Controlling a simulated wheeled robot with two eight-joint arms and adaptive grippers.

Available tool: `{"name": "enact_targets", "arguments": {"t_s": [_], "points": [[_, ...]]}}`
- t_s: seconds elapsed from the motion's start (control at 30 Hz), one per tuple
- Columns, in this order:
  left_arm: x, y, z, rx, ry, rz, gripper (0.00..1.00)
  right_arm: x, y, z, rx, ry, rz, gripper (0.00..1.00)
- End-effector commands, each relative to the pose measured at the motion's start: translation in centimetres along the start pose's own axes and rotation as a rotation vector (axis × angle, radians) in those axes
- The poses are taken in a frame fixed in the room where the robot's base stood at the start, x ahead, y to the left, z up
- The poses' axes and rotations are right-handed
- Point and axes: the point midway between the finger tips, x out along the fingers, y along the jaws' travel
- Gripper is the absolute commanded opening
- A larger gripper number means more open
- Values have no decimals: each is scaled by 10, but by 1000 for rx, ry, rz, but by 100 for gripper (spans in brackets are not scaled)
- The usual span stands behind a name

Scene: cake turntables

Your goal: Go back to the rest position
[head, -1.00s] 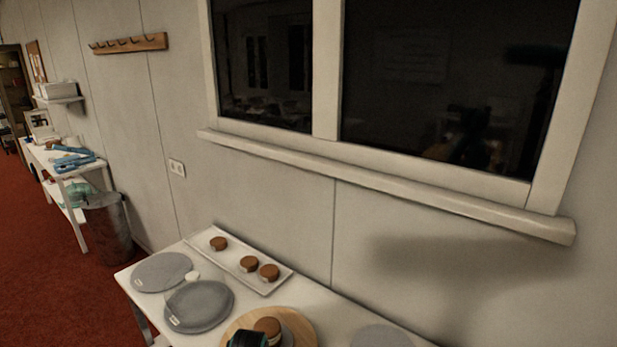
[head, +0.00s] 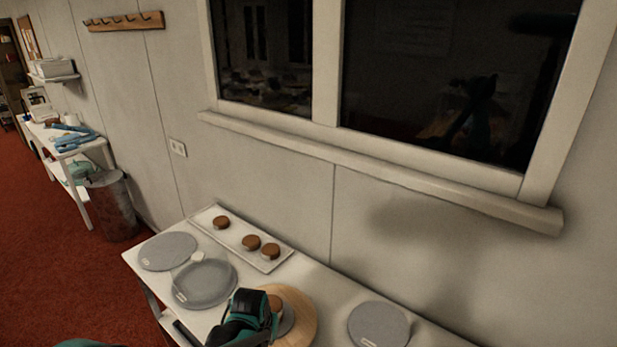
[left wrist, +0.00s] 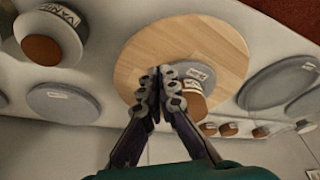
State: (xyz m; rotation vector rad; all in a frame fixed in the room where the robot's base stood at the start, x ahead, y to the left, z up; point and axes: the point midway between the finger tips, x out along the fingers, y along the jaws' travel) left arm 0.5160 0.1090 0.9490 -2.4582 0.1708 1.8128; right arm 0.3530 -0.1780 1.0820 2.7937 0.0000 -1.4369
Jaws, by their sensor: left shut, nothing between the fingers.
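My left gripper (head: 258,312) reaches over the white table in the head view, in front of a round wooden board (head: 306,325). A brown-topped cake (head: 275,302) on a grey disc sits on that board, partly hidden by the gripper. In the left wrist view my left gripper (left wrist: 160,75) has its fingers together with nothing between them. There the cake (left wrist: 193,98) stands just right of the fingertips, and the wooden board (left wrist: 180,42) lies beyond them. I cannot tell how high the fingers are above the board. My right gripper is not in view.
A white tray (head: 238,249) with three small brown-topped cakes lies along the wall. Grey discs (head: 168,250), (head: 204,284) and (head: 378,325) lie on the table. Another cake (left wrist: 42,48) shows in the left wrist view. A window sill (head: 400,178) juts out above; red floor is left.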

Motion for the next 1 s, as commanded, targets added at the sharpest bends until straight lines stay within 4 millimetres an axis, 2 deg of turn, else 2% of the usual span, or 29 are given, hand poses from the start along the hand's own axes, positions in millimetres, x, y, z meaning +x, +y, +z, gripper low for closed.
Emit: {"name": "enact_targets", "arguments": {"t_s": [0.03,0.1,0.43,0.57,0.8,1.0], "points": [[-9,0,-3,0,0,0,0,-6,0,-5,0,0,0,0],[-13,0,-4,0,0,0,0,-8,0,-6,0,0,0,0],[-14,-1,-3,-1,3,0,0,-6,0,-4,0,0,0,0],[-30,-6,3,-11,26,-4,0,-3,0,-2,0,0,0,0],[-90,-24,38,-52,123,-20,0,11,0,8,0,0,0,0],[-124,-36,81,-87,213,-37,0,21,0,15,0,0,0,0]]}}
